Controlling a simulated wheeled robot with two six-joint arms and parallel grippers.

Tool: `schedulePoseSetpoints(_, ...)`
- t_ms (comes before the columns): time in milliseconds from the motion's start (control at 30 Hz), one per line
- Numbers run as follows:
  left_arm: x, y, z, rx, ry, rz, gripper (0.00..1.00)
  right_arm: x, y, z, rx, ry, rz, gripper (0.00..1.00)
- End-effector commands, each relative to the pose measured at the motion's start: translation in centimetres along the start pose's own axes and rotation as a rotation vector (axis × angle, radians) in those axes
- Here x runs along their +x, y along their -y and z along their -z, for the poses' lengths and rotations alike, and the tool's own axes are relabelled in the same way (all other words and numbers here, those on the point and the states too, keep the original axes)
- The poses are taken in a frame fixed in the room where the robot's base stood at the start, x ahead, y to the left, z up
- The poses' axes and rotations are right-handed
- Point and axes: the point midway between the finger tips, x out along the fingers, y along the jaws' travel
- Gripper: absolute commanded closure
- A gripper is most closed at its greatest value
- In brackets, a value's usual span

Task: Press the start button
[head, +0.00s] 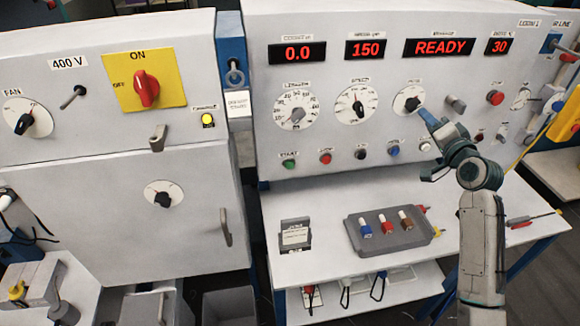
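The green start button (288,164), with a START label above it, sits at the left end of the lower row of buttons on the right control panel. It is fully visible and nothing touches it. My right gripper (425,145) is in front of the panel, well to the right of the green button. Its two fingers appear spread apart, with nothing between them that I can see held. The upper finger overlaps the panel near a dial knob (412,103); I cannot tell whether it touches. My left gripper is not in view.
Red displays (441,47) on the panel include READY. Red, black, blue and white buttons continue the row rightward. Below, a shelf holds a grey tray (411,240) with several coloured pieces and a small card stand (295,236). A grey 400 V cabinet (100,165) stands left.

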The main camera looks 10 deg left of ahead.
Motion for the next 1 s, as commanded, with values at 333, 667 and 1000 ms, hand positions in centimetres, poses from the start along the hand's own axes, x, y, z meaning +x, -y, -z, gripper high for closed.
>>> schedulePoseSetpoints(333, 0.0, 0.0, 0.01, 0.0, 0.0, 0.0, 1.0, 0.0, 0.0, 0.0, 0.0, 0.0, 0.0, 0.64)
schedulePoseSetpoints(667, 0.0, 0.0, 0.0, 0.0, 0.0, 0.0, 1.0, 0.0, -0.01, 0.0, 0.0, 0.0, 0.0, 0.64)
schedulePoseSetpoints(1000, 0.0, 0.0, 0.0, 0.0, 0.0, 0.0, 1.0, 0.0, 0.0, 0.0, 0.0, 0.0, 0.0, 0.64)
